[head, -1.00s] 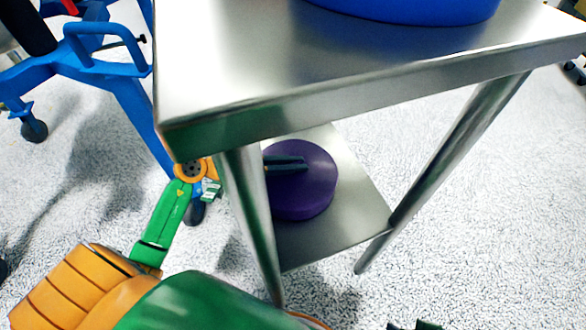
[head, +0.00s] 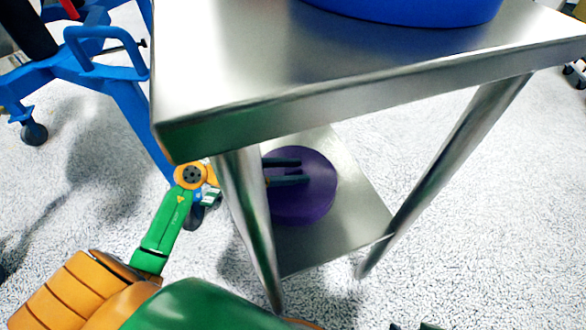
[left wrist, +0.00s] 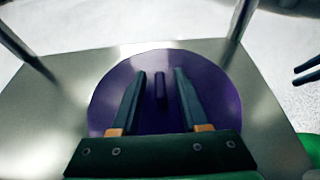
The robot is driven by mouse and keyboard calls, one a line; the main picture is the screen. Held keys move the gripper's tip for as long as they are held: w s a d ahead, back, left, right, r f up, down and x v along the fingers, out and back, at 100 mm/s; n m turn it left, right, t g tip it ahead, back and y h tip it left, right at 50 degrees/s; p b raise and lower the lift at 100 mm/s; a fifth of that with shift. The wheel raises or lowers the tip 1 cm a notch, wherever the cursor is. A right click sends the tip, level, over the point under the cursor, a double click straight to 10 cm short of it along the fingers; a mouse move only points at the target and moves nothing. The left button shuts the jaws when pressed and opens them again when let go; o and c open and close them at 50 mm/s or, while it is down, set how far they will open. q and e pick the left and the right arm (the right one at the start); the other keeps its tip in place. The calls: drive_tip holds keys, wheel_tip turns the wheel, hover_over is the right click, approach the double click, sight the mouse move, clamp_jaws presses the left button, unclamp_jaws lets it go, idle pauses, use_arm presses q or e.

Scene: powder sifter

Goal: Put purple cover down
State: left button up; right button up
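The purple cover (head: 308,205) is a round disc lying on the lower metal shelf (head: 352,222) of the steel table. In the left wrist view it appears flat, with its narrow raised handle (left wrist: 160,91) at the middle. My left gripper (head: 304,171) reaches in behind the front-left table leg, over the cover. Its fingers are open, one on each side of the handle, with gaps showing in the left wrist view (left wrist: 159,73). My right gripper (head: 412,327) barely shows at the bottom edge, its tips apart; it also shows in the left wrist view (left wrist: 306,73).
The steel tabletop (head: 215,75) hangs above the shelf, with a blue round container (head: 410,10) on it. Metal legs (head: 247,220) stand close to my left arm. A blue wheeled frame (head: 110,80) stands at the left.

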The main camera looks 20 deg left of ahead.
use_arm(q)
drive_tip(key=shift+r, duration=0.15)
drive_tip(key=p+v, duration=0.2)
drive_tip(key=v, duration=1)
use_arm(e)
drive_tip(key=shift+g, duration=0.5)
wheel_tip(320, 180, down, 5)
drive_tip(key=shift+s+d+r, duration=0.1)
drive_tip(key=shift+s+d, duration=0.05)
